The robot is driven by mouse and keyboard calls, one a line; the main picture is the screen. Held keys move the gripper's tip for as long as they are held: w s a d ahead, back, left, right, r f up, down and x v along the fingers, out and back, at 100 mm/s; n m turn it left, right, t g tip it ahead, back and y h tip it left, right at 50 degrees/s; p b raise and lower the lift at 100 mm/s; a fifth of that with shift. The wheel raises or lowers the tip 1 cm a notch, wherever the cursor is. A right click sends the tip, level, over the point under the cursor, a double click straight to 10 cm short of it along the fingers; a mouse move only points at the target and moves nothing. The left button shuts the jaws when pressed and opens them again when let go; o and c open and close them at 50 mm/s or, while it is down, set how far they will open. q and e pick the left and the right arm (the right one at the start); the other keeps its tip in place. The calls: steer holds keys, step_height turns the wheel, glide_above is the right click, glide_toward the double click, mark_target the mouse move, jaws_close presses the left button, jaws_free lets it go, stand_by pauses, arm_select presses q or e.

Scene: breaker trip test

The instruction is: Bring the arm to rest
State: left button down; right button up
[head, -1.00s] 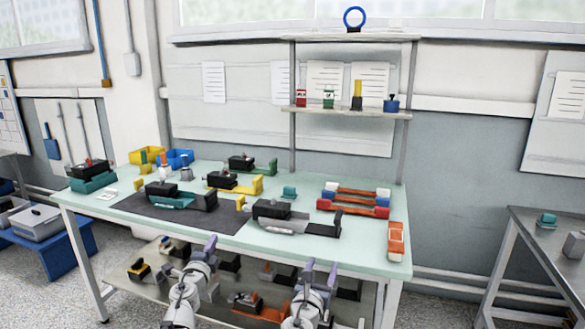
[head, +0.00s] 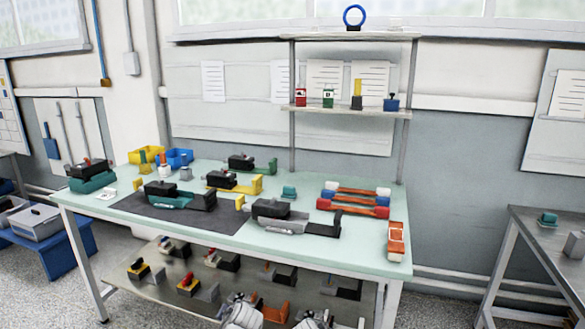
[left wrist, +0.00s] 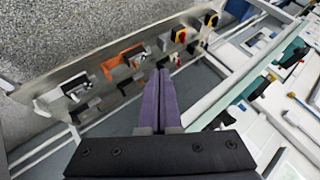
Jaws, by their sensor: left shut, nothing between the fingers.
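My left gripper (left wrist: 160,80) shows in the left wrist view with its two purple fingers together and nothing between them. It points over the bench's lower shelf (left wrist: 130,65), apart from the devices there. In the head view only pale links of my two arms show at the bottom edge, in front of the bench. Neither gripper's fingers can be seen in the head view, and my right gripper is out of sight.
The pale green bench top (head: 130,208) holds several breaker fixtures, a dark mat (head: 225,222) and an orange-white device (head: 396,240). The lower shelf (head: 120,272) carries more devices. A grey side table (head: 540,232) stands at right. Floor shows between them.

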arm_select(q)
steer(key=s+d+f+g+h, duration=0.2)
steer(key=s+d+f+g, duration=0.15)
steer(key=s+d, duration=0.45)
steer(key=s+d+f+g+h, duration=0.25)
steer(key=s+d+g, duration=0.2)
steer(key=s, duration=0.75)
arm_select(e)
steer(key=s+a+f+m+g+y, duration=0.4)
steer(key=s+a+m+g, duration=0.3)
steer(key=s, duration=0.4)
arm_select(q)
step_height(320, 180, up, 17)
steer(key=w+p, duration=0.1)
steer(key=p, duration=1.7)
steer(key=shift+a+y, duration=0.2)
steer(key=shift+y, duration=0.25)
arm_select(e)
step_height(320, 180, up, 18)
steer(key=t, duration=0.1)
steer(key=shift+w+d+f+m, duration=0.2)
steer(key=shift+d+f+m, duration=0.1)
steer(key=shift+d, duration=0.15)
